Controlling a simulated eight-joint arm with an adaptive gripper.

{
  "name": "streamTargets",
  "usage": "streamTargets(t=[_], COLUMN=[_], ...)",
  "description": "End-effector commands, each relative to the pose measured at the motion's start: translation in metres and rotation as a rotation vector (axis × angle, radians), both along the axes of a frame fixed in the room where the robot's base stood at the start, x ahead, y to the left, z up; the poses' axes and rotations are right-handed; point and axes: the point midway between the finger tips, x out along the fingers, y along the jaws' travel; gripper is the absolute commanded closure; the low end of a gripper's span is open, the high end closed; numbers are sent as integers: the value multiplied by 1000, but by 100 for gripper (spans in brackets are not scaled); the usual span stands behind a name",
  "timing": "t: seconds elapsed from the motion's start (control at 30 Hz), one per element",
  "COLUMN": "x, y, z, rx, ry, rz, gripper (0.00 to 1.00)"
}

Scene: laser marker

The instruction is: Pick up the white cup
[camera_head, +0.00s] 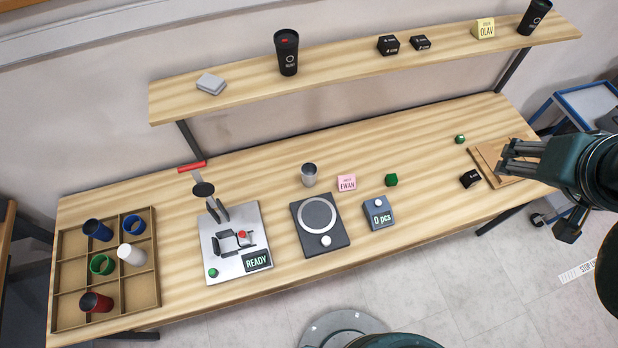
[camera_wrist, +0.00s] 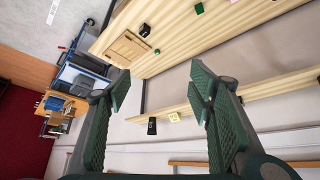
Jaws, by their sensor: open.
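The white cup (camera_head: 131,255) lies in a compartment of the wooden divided tray (camera_head: 140,290) at the left end of the bench, in the head view. It is in the right column, middle row, beside a green cup (camera_head: 102,264). My gripper (camera_head: 508,157) is at the far right of the bench, over or near a wooden board, far from the white cup. In the wrist view my gripper (camera_wrist: 160,92) is open with nothing between its fingers. The white cup does not show in the wrist view.
The tray also holds blue cups (camera_head: 97,229) and a red cup (camera_head: 96,302). A marker machine (camera_head: 240,262), a round-plate device (camera_head: 320,225), a counter box (camera_head: 378,212) and a metal cup (camera_head: 309,175) stand mid-bench. A shelf (camera_head: 350,68) runs above the back.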

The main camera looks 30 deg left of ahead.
Motion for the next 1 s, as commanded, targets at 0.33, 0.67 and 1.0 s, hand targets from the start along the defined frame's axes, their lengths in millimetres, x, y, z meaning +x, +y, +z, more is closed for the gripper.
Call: streamTargets(t=[0.33,0.67,1.0], x=[24,57,85], y=[34,94,167], z=[9,22,30], rx=[-29,-80,-139], ry=[56,140,225], rz=[114,302,498], gripper=[48,48,48])
